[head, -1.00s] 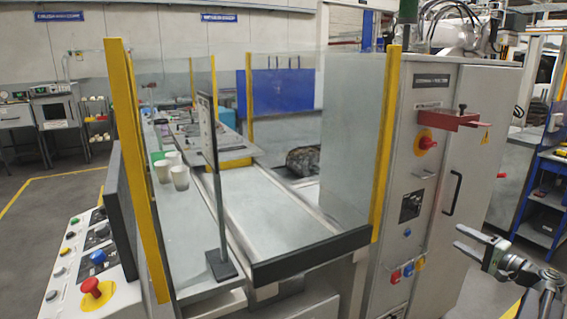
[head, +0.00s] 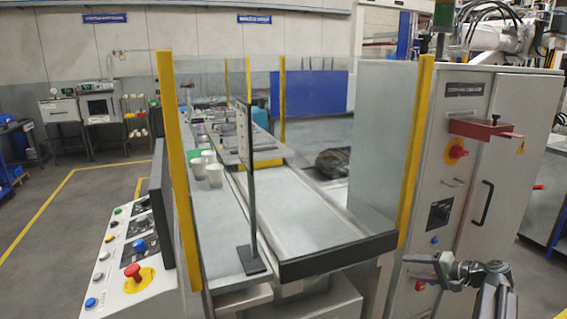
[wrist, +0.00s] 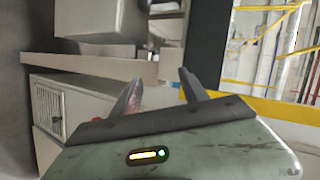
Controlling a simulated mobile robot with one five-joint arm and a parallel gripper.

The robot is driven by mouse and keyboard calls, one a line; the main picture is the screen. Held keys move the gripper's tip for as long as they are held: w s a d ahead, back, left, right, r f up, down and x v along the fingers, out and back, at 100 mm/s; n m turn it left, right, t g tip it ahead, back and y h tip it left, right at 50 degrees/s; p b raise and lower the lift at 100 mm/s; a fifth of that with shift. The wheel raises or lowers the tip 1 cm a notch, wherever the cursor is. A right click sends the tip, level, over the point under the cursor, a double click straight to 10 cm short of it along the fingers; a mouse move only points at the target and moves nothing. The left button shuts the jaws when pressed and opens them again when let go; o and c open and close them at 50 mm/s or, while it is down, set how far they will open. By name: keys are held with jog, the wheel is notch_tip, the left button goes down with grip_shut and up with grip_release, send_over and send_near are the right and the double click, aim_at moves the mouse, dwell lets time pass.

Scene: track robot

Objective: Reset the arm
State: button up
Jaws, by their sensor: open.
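My gripper (head: 442,272) shows at the lower right of the head view, in front of the grey cabinet's lower part, with my arm behind it. In the wrist view my gripper (wrist: 158,95) has its two dark fingers spread apart with nothing between them. The gripper is open and empty. The wrist picture looks turned on its side.
A grey cabinet (head: 465,215) with a red bracket stands at right. A conveyor table (head: 300,218) with yellow posts and clear panels fills the middle. A control panel (head: 128,262) is at left. Open floor (head: 50,205) lies further left.

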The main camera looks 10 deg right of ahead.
jog(key=a+f+n+g+p, duration=0.1)
jog(key=a+f+n+g, duration=0.1)
jog(key=a, duration=0.6)
jog(key=a+f+n+g+p, duration=0.1)
jog(key=a+f+g, duration=0.15)
jog(key=a, duration=0.45)
jog(key=s+a+f+n+g+h+p, duration=0.1)
jog(key=s+a+n+g+h, duration=0.2)
jog(key=a, duration=0.7)
jog(key=s+a+f+n+g+h+p, duration=0.2)
jog(key=s+a, duration=0.4)
jog(key=a, duration=0.4)
jog(key=shift+s+f+n+g+h, duration=0.25)
jog(key=shift+s+n+g+h, duration=0.3)
jog(key=shift+h, duration=0.55)
jog(key=shift+w, duration=0.15)
